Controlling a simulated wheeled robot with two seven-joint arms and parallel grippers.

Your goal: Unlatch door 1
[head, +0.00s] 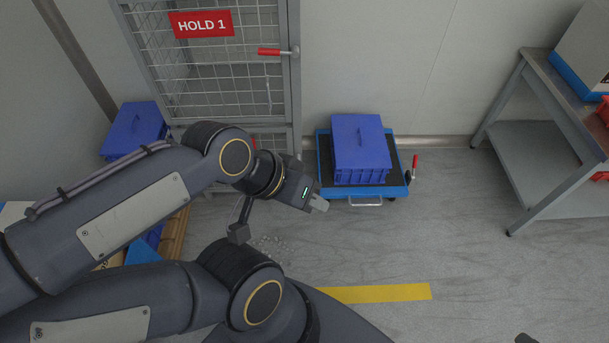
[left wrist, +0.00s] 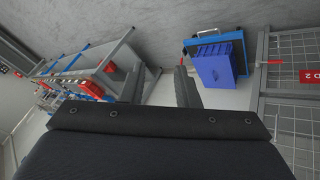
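Door 1 (head: 205,75) is a wire-mesh cage door with a red sign (head: 201,24) reading "HOLD 1". Its latch has a red handle (head: 269,51) lying level, on a round pivot at the door's right edge. My left gripper (head: 318,203) is below and right of the latch, well apart from it. In the left wrist view its two dark fingers (left wrist: 160,88) stand apart with nothing between them.
A blue crate (head: 361,145) sits on a blue-framed cart (head: 395,190) right of the cage. Another blue crate (head: 133,128) stands at left. A grey workbench (head: 560,100) is at right. A yellow stripe (head: 375,293) marks the mostly clear floor.

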